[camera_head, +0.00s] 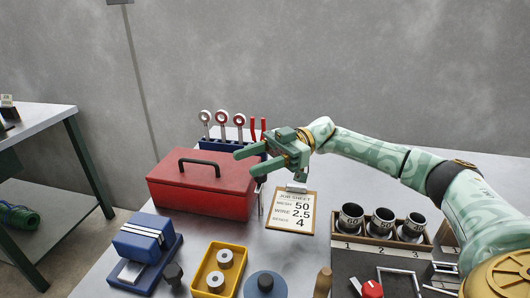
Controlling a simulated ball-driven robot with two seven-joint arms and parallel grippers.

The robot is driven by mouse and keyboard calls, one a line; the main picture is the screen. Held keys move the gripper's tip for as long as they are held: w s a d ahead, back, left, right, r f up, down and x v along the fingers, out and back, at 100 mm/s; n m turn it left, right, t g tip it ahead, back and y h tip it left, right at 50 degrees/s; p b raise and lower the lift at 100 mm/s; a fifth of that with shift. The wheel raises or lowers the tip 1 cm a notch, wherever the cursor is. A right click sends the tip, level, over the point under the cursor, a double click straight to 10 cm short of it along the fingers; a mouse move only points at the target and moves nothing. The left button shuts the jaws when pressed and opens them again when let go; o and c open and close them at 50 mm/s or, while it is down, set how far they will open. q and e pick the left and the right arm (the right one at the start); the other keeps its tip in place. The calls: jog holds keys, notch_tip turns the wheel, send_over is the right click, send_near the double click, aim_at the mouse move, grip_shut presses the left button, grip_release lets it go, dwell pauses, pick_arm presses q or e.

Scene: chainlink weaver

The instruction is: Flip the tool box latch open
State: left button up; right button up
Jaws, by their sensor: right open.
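The red tool box (203,187) stands closed on the grey table, with a dark handle (205,164) on its lid. My right gripper (247,162) is open, and its two green fingers point left at the box's right end. The fingertips are over or just beside the lid's right edge; I cannot tell whether they touch it. Nothing shows between them. A small dark piece and a thin pale strip (261,202) show at the box's right end, below the fingers. I cannot tell whether they are the latch. My left gripper is out of view.
A job sheet clipboard (293,212) lies right of the box. A blue rack (221,144) with wrenches and red-handled tools stands behind it. In front are a blue block device (142,239) and a yellow tray (219,270). Metal cups (381,222) stand in a wooden holder at right.

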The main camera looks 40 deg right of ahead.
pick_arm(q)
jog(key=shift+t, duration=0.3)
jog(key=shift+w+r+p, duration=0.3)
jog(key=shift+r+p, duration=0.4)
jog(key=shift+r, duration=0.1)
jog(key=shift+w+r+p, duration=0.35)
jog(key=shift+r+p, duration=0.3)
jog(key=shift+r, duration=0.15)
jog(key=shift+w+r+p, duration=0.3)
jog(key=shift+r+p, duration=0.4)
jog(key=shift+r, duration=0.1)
pick_arm(e)
jog(key=s+a+r, duration=0.5)
jog(key=s, duration=0.3)
jog(key=shift+s, duration=0.35)
jog(key=shift+r, duration=0.1)
